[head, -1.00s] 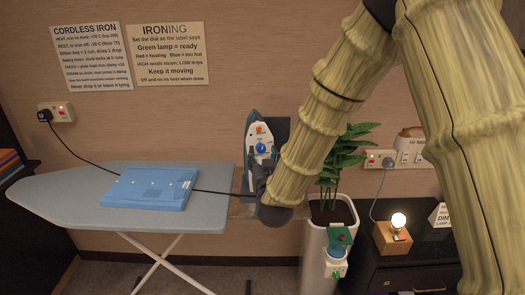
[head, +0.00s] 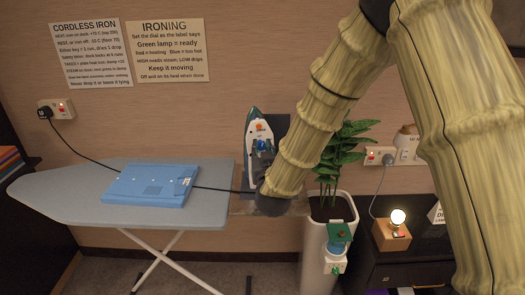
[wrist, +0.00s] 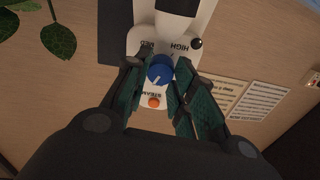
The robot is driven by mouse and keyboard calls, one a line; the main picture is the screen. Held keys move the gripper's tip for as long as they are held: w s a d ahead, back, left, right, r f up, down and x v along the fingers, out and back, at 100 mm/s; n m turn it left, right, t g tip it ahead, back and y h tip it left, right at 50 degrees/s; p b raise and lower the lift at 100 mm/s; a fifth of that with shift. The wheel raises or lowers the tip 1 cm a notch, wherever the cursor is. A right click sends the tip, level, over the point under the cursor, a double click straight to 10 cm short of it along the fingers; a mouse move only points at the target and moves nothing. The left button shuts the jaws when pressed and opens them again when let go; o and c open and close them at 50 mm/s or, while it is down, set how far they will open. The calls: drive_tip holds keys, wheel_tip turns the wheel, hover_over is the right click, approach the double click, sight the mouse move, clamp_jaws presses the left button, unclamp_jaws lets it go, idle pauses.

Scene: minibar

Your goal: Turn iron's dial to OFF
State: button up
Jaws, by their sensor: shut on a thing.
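The white and teal iron (head: 251,125) stands upright on its dark heel rest at the right end of the ironing board. Its blue dial (wrist: 160,68) faces my gripper, with a white pointer mark on it. In the wrist view the words HIGH and STEAM are readable upside down around the dial, and an orange lamp (wrist: 153,102) shows below it. My gripper (wrist: 162,64) has its two green-padded fingers on either side of the dial, shut on it. In the head view my gripper (head: 263,152) partly covers the dial and the lower part of the iron.
A blue folded cloth (head: 150,186) lies on the grey ironing board (head: 65,188). A black cord crosses the board. A potted plant in a white planter (head: 315,235) stands right of my gripper. A small lamp (head: 396,218) sits on a dark cabinet. Wall signs hang above.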

drive_tip(key=n+b, duration=0.1)
drive_tip(key=n, duration=0.1)
drive_tip(key=shift+f+n, duration=0.1)
drive_tip(key=shift+n, duration=0.2)
drive_tip(key=shift+n+y+b, duration=0.3)
drive_tip(key=shift+n+b, duration=0.45)
drive_tip(key=shift+n, duration=0.55)
drive_tip(key=o, duration=1.1)
drive_tip(key=shift+c, duration=0.2)
drive_tip(key=shift+s, duration=0.15)
